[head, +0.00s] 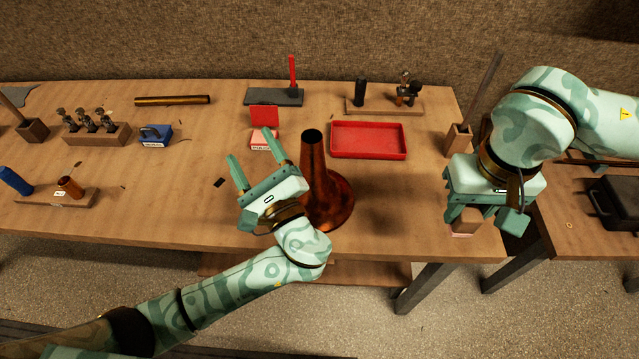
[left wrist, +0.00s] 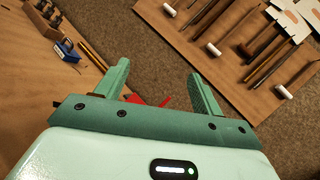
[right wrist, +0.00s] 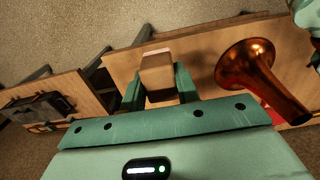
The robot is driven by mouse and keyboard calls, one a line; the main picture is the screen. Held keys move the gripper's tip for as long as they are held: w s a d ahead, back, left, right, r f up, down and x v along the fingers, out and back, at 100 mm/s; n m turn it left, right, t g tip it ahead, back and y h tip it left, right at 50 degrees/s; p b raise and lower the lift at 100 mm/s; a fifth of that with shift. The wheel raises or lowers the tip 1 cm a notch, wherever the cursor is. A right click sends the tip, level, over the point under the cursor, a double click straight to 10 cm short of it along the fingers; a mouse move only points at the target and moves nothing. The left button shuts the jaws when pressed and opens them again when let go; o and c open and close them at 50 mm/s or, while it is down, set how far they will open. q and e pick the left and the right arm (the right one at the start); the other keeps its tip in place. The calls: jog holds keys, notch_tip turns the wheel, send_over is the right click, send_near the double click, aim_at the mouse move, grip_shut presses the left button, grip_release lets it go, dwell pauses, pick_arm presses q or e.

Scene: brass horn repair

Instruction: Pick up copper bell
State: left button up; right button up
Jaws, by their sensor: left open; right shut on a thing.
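The copper bell (head: 327,195) stands upright on the workbench, wide flare down and narrow dark end up. It also shows in the right wrist view (right wrist: 248,68). My left gripper (head: 256,149) is open and empty just left of the bell, its fingers pointing away toward the back of the bench. My right gripper (head: 468,224) is shut on a small wooden block (right wrist: 158,72) at the bench's right front corner, apart from the bell.
A red tray (head: 368,140) lies behind the bell to the right. A red open box (head: 264,128) is behind the left gripper. A tool stand (head: 458,140) is at the right edge. A wooden rack (head: 97,134) and a blue box (head: 155,136) stand left. The bench's front left-middle is clear.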

aim_at(309, 138)
pick_arm(q)
jog(key=s+d+f+m+g+h, duration=0.1)
jog(key=s+d+m+h, duration=0.15)
jog(key=d+m, duration=0.35)
jog(key=s+d+f+m+h, duration=0.1)
jog(key=s+d+m+h, duration=0.15)
jog(key=d, duration=0.45)
jog(key=shift+m, duration=0.35)
jog(key=x, duration=0.4)
jog(key=d+x, duration=0.1)
jog(key=x, duration=0.1)
jog(key=shift+w+a+f, duration=0.1)
jog(key=shift+w+f, duration=0.1)
jog(key=shift+w, duration=0.1)
jog(key=x, duration=0.6)
jog(key=shift+f, duration=0.1)
grip_shut()
notch_tip(309, 138, up, 10)
jog(key=shift+r, duration=0.1)
jog(key=shift+f, duration=5)
